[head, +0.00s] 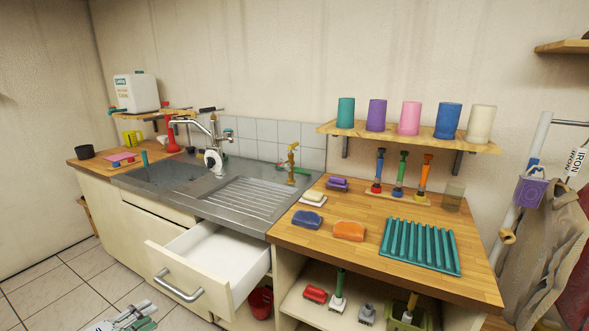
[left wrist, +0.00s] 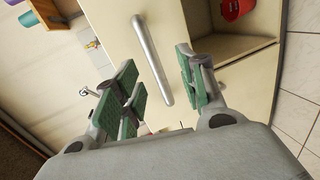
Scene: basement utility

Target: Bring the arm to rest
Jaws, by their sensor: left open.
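My left gripper (head: 132,319) shows at the bottom edge of the head view, low in front of the pulled-out drawer (head: 212,252). In the left wrist view my left gripper (left wrist: 158,88) has its green-padded fingers spread apart, with nothing held between them. The drawer's grey bar handle (head: 178,287) stands apart from the gripper in the head view. In the left wrist view the handle (left wrist: 152,58) shows beyond the gap between the fingers. My right gripper is in neither view.
The open drawer is empty and juts out below the metal sink (head: 172,176). The wooden counter (head: 330,262) holds sponges and a green ridged rack (head: 420,246). Tiled floor (head: 65,290) at left is clear.

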